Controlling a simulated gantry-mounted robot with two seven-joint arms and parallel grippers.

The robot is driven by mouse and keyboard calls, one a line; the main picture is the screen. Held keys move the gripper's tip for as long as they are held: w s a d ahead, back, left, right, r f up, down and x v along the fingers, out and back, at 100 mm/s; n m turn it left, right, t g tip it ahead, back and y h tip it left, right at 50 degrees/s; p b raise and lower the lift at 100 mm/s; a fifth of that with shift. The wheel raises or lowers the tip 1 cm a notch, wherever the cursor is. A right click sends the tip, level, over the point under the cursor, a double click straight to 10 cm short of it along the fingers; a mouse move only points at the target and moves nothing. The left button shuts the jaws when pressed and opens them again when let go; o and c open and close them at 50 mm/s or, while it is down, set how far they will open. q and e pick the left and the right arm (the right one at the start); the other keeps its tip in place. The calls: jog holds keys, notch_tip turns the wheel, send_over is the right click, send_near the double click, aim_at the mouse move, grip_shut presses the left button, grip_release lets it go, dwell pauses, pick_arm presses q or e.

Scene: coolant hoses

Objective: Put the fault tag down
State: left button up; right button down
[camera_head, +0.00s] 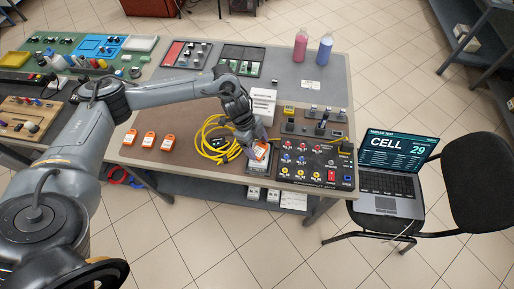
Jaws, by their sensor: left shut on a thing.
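My left gripper (257,146) is low over the front of the table, between a yellow cable coil and a black control panel. It is shut on an orange and white fault tag (261,152), which is partly hidden by the fingers. The tag is over or against a small grey box at the table's front edge; I cannot tell if they touch. Three similar orange tags (149,139) lie in a row on the left part of the table (190,172). My right gripper is out of view.
The yellow cable coil (208,147) lies left of the gripper. The black panel (315,163) with coloured knobs is to the right. A laptop (390,184) rests on a chair. Red and blue bottles (324,50) stand at the back. The table between tags and coil is clear.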

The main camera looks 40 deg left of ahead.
pick_arm(q)
jog(key=shift+f, duration=1.15)
jog(key=shift+f, duration=0.15)
jog(key=o, duration=1)
